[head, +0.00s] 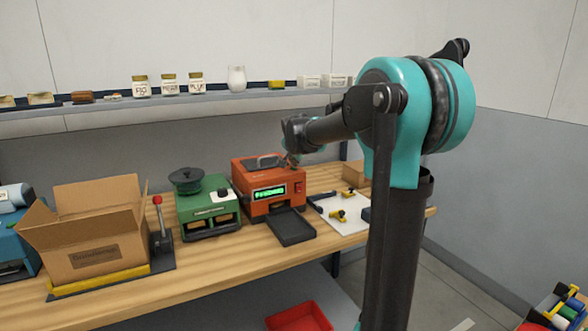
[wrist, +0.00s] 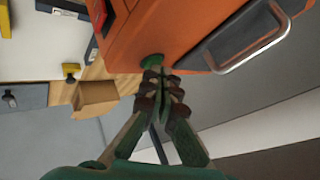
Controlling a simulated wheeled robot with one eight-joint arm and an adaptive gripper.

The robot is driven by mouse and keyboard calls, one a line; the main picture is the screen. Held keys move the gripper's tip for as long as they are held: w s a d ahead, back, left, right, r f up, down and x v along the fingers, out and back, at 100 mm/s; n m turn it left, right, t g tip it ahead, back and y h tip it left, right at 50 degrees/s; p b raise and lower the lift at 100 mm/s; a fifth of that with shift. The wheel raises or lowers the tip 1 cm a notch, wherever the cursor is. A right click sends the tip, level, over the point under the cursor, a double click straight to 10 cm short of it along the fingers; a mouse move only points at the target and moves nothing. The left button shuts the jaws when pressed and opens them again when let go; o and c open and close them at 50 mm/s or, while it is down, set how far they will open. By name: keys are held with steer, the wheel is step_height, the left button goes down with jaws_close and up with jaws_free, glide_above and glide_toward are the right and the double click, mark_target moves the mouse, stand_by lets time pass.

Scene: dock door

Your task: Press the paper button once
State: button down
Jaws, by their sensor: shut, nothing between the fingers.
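The orange machine (head: 245,180) stands on the wooden bench, with a lit green display and a dark tray at its front. In the wrist view, a round green button (wrist: 152,61) sits on the orange machine's casing (wrist: 180,30) near its edge. I cannot read a label on it. My gripper (wrist: 158,76) is shut and empty, its fingertips right at the button and partly covering it. I cannot tell whether they touch it. In the head view my gripper (head: 292,158) is at the machine's top right corner, and the button is not visible there.
A metal handle (wrist: 255,45) rises from the machine's top beside my gripper. A green machine (head: 208,215) and an open cardboard box (head: 95,240) stand to the left. A white board (head: 345,215) with yellow-and-black parts lies right. A shelf (head: 220,103) with jars runs behind.

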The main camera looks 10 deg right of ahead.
mark_target(294, 169)
steer(key=shift+r, duration=3.3)
steer(key=s+d+f+n, duration=0.1)
steer(key=s+f, duration=0.4)
steer(key=s+d+f+n+g, duration=0.1)
steer(key=s+f, duration=0.4)
steer(key=s, duration=0.1)
steer(key=s+d+f+n+g, duration=0.1)
steer(key=s+f+n, duration=0.1)
steer(key=s+f, duration=0.2)
steer(key=shift+s+d+f, duration=0.1)
steer(key=shift+s+f, duration=0.1)
steer(key=shift+s, duration=0.25)
steer(key=shift+s+d+f, duration=0.1)
steer(key=shift+s+f, duration=0.1)
steer(key=shift+s, duration=0.2)
steer(key=s+f+n+g, duration=0.1)
steer(key=s+f+n, duration=0.2)
steer(key=s+f, duration=0.5)
steer(key=s+f+n+g+y, duration=0.1)
steer(key=s+f+n+g, duration=0.1)
steer(key=s+f, duration=0.7)
steer(key=s+n, duration=0.1)
steer(key=s, duration=0.6)
steer(key=shift+d, duration=0.3)
